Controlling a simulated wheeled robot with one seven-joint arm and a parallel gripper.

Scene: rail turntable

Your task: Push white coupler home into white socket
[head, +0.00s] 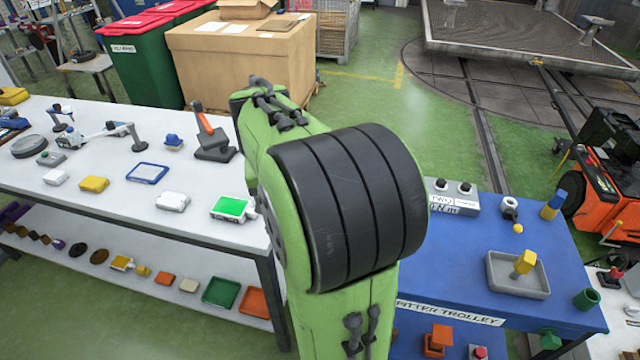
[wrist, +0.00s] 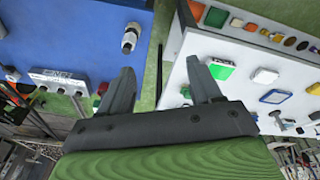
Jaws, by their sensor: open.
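The coupler (head: 509,208), a short white-and-grey cylinder with a dark opening, is on the blue trolley. I cannot make out which fitting is the white socket. My gripper (wrist: 163,75) is open with nothing between its fingers, pointing toward the gap between trolley and white bench, apart from the coupler. In the head view my arm hides it.
The blue trolley (head: 560,285) also carries a grey tray (head: 515,288) with a yellow-topped piece, a blue-and-yellow piece (head: 552,205) and a green cup (head: 587,299). The white bench (head: 120,215) at left holds several small parts. Green floor shows behind.

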